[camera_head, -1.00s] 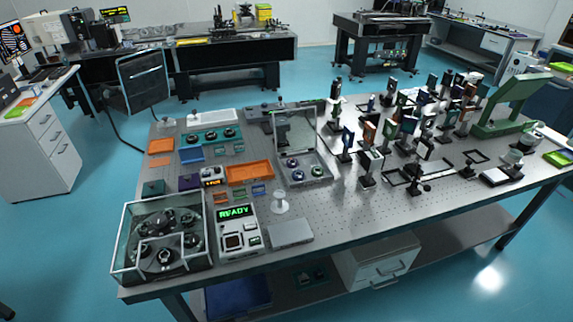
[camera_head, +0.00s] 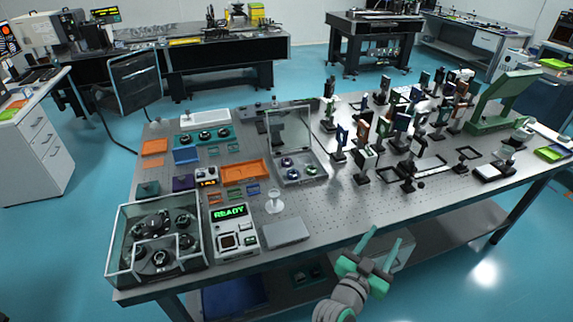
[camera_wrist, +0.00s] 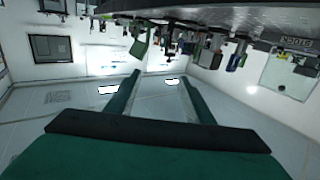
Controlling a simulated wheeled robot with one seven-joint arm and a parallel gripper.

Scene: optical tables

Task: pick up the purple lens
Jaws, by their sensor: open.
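A clear case with its lid raised (camera_head: 322,160) stands near the middle of the table. Several small round lenses lie in it. One at its front left looks purple (camera_head: 292,174), though it is too small to be sure of its tint. My gripper (camera_head: 385,237) is in front of the table's front edge, to the right of the case and well apart from it. It is open and empty, with its two green fingers spread. The fingers also show in the wrist view (camera_wrist: 160,78), where no lens can be made out.
A grey flat box (camera_head: 286,233), a small white stand (camera_head: 274,204) and a READY instrument (camera_head: 232,231) stand left of my gripper. Upright optics (camera_head: 364,165) crowd the right half. An orange tray (camera_head: 244,170) lies left of the case.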

